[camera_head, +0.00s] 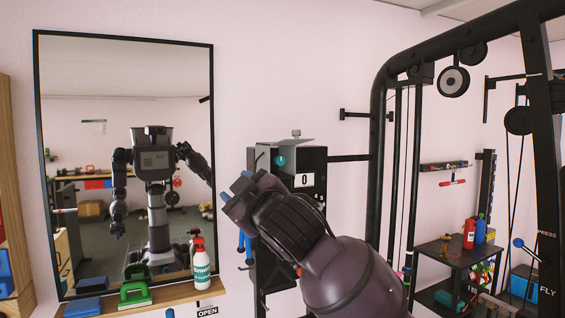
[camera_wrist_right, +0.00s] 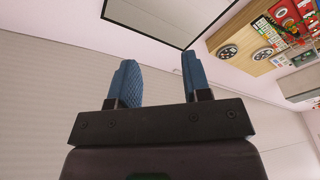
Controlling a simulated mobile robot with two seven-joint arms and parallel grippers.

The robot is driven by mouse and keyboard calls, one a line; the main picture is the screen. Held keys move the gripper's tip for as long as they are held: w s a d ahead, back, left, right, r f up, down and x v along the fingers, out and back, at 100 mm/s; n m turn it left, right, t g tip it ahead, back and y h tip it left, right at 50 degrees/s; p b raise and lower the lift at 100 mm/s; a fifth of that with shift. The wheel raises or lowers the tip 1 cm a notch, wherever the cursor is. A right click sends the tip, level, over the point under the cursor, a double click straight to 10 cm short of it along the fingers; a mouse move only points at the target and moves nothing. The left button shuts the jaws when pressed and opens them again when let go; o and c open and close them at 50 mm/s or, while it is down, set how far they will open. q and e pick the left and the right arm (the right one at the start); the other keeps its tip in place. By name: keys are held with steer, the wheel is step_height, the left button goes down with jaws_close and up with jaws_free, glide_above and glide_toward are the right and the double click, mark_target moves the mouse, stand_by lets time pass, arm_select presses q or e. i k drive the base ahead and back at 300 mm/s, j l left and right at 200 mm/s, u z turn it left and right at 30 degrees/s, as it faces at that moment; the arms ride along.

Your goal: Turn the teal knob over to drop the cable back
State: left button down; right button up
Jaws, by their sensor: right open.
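The teal knob (camera_head: 280,160) is a small round shape at the upper left of a dark upright machine (camera_head: 313,160) with a "0" display. My right gripper (camera_head: 236,186) is left of and below the knob in the head view, apart from it in the picture, its blue fingers pointing up-left. In the right wrist view my right gripper (camera_wrist_right: 158,62) has its fingers spread with nothing between them. My arm hides part of the machine's front. I cannot make out the cable for sure. My left gripper shows only as a small reflection in the mirror.
A wall mirror (camera_head: 126,100) hangs at left. A shelf (camera_head: 165,296) below it holds a spray bottle (camera_head: 201,264), a green item (camera_head: 134,287) and blue blocks. A black gym frame (camera_head: 377,150) stands right, beside a dark side table (camera_head: 455,256) with bottles.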

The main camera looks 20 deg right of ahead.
mark_target(279, 160)
steer(key=i+l, duration=0.85)
steer(key=l, duration=0.15)
steer(key=i+l, duration=0.1)
steer(key=i, duration=0.3)
